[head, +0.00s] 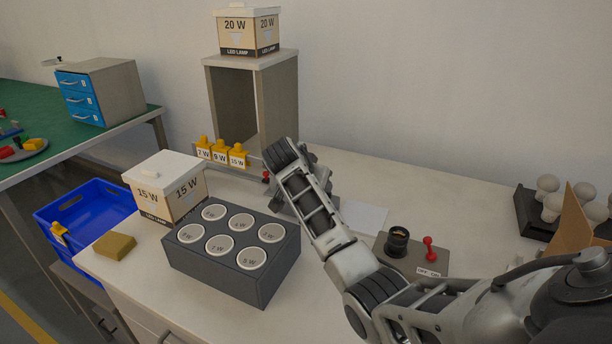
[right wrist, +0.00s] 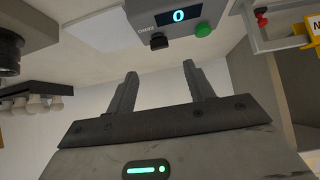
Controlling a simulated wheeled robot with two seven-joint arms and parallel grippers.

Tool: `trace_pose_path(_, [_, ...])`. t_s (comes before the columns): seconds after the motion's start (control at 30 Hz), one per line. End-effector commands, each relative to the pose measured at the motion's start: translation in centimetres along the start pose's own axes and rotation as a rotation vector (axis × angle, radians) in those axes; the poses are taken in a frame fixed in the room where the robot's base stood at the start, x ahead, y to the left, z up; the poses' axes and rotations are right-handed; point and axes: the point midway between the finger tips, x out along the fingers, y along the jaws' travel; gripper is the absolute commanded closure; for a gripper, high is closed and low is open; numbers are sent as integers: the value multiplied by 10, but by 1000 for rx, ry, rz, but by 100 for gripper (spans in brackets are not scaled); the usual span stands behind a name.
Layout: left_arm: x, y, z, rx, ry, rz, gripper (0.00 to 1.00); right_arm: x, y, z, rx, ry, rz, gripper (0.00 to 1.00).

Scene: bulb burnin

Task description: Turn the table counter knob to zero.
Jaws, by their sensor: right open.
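The table counter (right wrist: 180,22) is a grey box at the top of the right wrist view. Its lit display shows a cyan 0. A black knob (right wrist: 159,41) sits on it beside a small label that looks upside down, with a green button (right wrist: 203,30) to the right. My right gripper (right wrist: 160,76) is open and empty, its two fingers apart below the knob in that view and not seen touching it. In the head view my right arm reaches across the table and largely hides the counter and gripper. My left gripper is not in view.
A grey tray of labelled cups (head: 186,263) stands at the table's front left, beside a 15 W box (head: 150,197) and a yellow block (head: 114,246). A socket unit with a red switch (head: 428,248) is right of my arm. White bulbs (head: 550,205) stand far right.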

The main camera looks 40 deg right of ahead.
Motion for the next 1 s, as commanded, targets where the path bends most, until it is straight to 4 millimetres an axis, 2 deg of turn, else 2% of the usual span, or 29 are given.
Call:
trace_pose_path(0.1, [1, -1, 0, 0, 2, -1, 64, -26, -1, 1, 0, 0, -3, 47])
trace_pose_path(0.33, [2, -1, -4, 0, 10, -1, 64, -56, 0, 1, 0, -1, 0, 47])
trace_pose_path(0.5, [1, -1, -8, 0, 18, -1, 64, -62, 0, 1, -1, -3, 1, 47])
trace_pose_path(1.0, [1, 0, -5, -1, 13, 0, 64, -62, 0, 1, -1, -2, 1, 47])
